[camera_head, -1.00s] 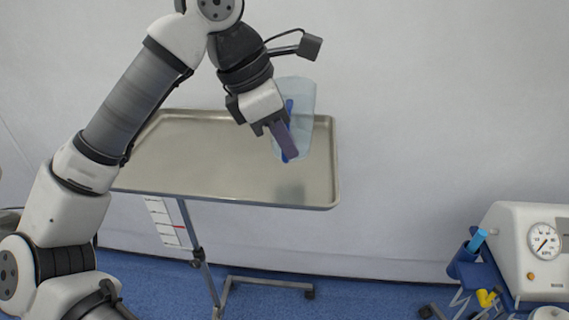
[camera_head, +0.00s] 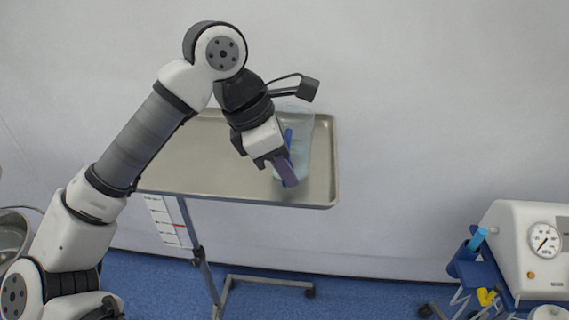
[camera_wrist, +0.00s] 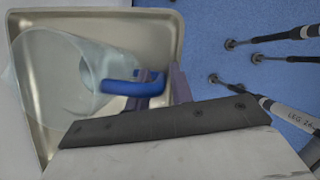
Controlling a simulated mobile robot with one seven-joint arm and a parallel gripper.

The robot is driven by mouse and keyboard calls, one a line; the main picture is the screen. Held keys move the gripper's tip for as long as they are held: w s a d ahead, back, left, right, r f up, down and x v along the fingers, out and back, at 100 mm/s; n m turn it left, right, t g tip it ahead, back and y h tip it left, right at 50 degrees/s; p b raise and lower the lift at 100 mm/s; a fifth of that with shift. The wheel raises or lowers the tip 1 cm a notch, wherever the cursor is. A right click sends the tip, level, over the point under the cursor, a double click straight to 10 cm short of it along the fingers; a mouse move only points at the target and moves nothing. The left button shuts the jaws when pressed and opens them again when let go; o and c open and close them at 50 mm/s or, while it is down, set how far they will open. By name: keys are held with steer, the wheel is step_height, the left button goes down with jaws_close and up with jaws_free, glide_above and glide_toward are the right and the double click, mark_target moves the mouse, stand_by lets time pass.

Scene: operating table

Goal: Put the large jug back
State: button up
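The large jug (camera_head: 303,140) is clear and pale blue with a blue handle. It stands upright over the right end of the metal tray (camera_head: 190,155); I cannot tell whether its base touches the tray. My gripper (camera_head: 288,172) is at the jug's handle side and partly hides it in the head view. In the wrist view the jug (camera_wrist: 75,75) lies to the left of the fingers, and its blue handle (camera_wrist: 130,88) passes between the fingers of my gripper (camera_wrist: 165,88). The fingers appear shut on the handle.
The tray is otherwise bare and stands on a wheeled metal stand (camera_head: 200,255) by the wall. A white machine with a gauge (camera_head: 530,250) is at the right. A metal basin (camera_head: 12,238) shows at the left edge.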

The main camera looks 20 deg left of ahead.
steer(key=shift+o, duration=0.7)
steer(key=shift+r, duration=0.2)
steer(key=v, duration=1.2)
steer(key=shift+b, duration=0.3)
